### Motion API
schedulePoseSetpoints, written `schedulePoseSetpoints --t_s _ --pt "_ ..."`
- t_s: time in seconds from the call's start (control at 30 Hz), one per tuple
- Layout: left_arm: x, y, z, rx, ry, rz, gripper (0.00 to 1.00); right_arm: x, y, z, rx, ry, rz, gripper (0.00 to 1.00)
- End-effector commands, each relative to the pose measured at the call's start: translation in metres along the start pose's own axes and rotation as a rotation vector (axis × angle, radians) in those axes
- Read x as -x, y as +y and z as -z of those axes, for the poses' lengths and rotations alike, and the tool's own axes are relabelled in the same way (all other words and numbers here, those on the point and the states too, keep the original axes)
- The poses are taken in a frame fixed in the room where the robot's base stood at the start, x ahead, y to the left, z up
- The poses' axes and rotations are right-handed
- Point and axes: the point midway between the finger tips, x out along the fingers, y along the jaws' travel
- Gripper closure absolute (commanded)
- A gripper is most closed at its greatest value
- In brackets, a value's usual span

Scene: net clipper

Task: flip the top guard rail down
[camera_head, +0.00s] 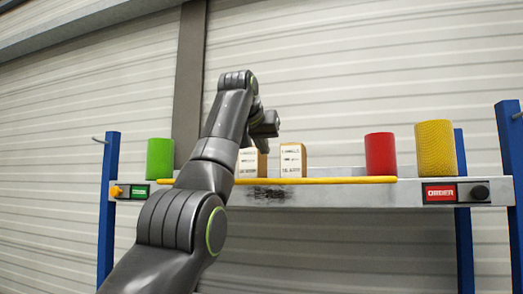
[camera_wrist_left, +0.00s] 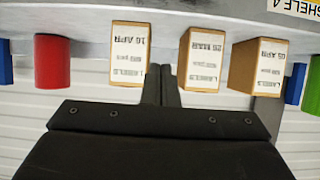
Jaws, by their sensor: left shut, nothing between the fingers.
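The yellow guard rail (camera_head: 330,181) lies level along the front edge of the grey shelf (camera_head: 345,195) in the head view. My left arm crosses in front of part of it. My left gripper (camera_head: 265,146) is above the rail, near the small labelled boxes. In the left wrist view the two dark fingers (camera_wrist_left: 161,80) are together and empty, between two boxes in the picture. I cannot tell whether they touch anything. The rail is not clear in the wrist view. My right gripper is not in view.
A green cylinder (camera_head: 160,158) stands at the left, a red one (camera_head: 380,153) and a yellow one (camera_head: 436,148) at the right. Labelled boxes (camera_head: 292,160) stand mid-shelf. Blue posts (camera_head: 109,205) hold the shelf. A red label (camera_head: 438,193) and black knob (camera_head: 480,192) are at its right end.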

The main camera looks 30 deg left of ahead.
Motion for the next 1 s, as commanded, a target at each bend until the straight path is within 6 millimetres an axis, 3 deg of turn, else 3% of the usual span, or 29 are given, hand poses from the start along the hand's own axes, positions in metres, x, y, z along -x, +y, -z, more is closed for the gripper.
schedulePoseSetpoints --t_s 0.37,1.0 --pt "-0.003 0.001 -0.017 0.0 0.152 0.001 1.0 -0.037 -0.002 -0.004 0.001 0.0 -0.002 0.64" --pt "0.006 0.001 -0.063 0.0 0.603 0.001 1.0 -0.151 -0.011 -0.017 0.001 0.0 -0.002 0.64"
